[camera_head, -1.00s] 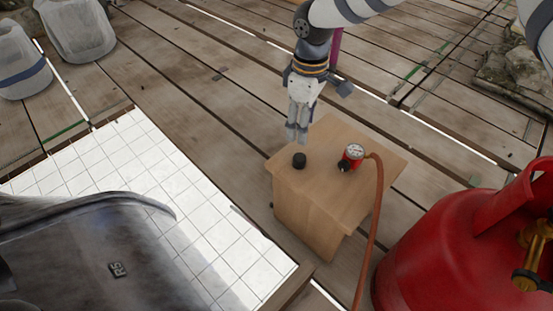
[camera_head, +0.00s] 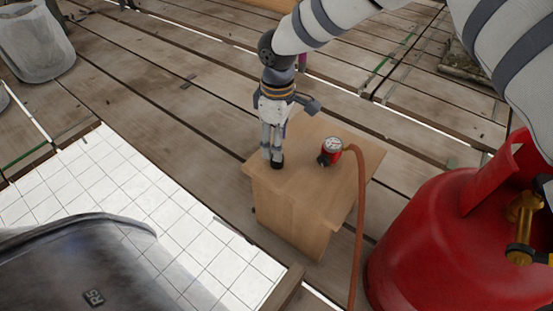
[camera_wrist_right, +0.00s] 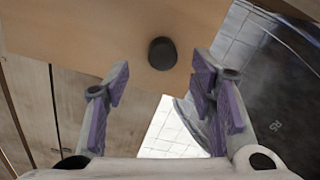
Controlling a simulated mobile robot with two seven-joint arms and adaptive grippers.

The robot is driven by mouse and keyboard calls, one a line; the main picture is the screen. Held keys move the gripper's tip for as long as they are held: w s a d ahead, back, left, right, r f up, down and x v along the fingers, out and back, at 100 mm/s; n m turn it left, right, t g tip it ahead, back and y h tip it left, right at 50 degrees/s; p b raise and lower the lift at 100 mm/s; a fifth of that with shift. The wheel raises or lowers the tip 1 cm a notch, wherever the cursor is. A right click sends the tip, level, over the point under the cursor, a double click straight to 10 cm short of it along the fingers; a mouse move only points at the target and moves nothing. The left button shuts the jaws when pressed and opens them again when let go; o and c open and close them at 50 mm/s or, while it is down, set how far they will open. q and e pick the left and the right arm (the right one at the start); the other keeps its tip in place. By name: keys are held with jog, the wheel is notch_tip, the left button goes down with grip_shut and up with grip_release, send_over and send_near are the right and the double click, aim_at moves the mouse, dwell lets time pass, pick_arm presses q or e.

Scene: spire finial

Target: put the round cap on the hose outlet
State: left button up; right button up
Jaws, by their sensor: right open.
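The round black cap (camera_head: 277,162) is on top of a small wooden stand (camera_head: 295,205), near its left side, partly hidden by my right gripper (camera_head: 271,153) in the head view. In the right wrist view the cap (camera_wrist_right: 162,53) lies just beyond and between the spread fingertips of my right gripper (camera_wrist_right: 160,78), with nothing held. A red regulator with a round gauge (camera_head: 331,148) stands on the stand to the right of the cap. A dark fitting shows low on its left side; I cannot tell for sure that it is the hose outlet. My left gripper is out of view.
An orange hose (camera_head: 360,210) runs from the regulator down past the stand's right side. A large red gas cylinder (camera_head: 440,245) stands at the right. Clear stand top lies between cap and regulator.

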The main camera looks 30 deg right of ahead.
jog(key=f, duration=0.1)
jog(key=f+b, duration=0.1)
jog(key=f, duration=0.1)
jog(key=f+b, duration=0.1)
jog(key=shift+a+f, duration=0.15)
jog(key=shift+a, duration=0.1)
jog(key=shift+f+b, duration=0.3)
jog(key=shift+f, duration=0.2)
jog(key=shift+r, duration=0.1)
jog(key=shift+c, duration=0.3)
jog(key=c, duration=1.1)
